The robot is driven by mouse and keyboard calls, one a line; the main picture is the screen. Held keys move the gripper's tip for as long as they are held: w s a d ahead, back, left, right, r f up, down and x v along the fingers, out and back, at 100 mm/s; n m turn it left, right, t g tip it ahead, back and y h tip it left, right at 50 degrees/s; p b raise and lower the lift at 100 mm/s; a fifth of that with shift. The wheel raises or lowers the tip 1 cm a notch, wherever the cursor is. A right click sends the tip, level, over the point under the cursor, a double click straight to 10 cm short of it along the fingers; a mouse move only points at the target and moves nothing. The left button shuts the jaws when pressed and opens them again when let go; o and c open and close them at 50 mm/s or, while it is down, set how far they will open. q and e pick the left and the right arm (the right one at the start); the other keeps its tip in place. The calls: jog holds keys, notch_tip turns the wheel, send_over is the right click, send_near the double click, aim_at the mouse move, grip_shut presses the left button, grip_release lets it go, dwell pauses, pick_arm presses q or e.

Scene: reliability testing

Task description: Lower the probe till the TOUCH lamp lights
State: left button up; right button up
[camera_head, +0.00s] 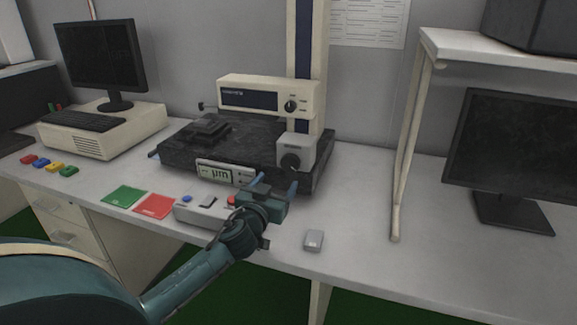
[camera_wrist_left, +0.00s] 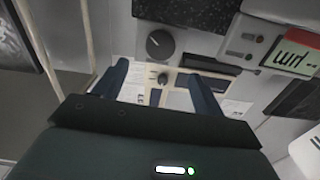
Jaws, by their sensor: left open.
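A surface measuring instrument stands on the bench: a black stone base (camera_head: 240,143), a tall column (camera_head: 305,50) and a cream drive unit (camera_head: 262,95) with a small knob. A grey box with a large dark knob (camera_head: 290,161) sits in front of the column; the knob also shows in the left wrist view (camera_wrist_left: 160,44). My left gripper (camera_head: 279,180) is open and empty, in front of and below this knob, apart from it. A µm display (camera_head: 215,173) is on the base front. I cannot clearly make out the probe tip or a lit TOUCH lamp.
A grey control box (camera_head: 200,214) with buttons lies close to my left gripper. Green (camera_head: 124,196) and red (camera_head: 154,205) mats lie left of it, a small grey block (camera_head: 313,240) right. A shelf leg (camera_head: 400,165) and monitor (camera_head: 515,150) stand farther right.

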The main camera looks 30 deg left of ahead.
aim_at(289, 164)
pick_arm(q)
jog(key=x, duration=1)
jog(key=shift+a, duration=0.1)
jog(key=shift+c, duration=0.3)
jog(key=c, duration=0.9)
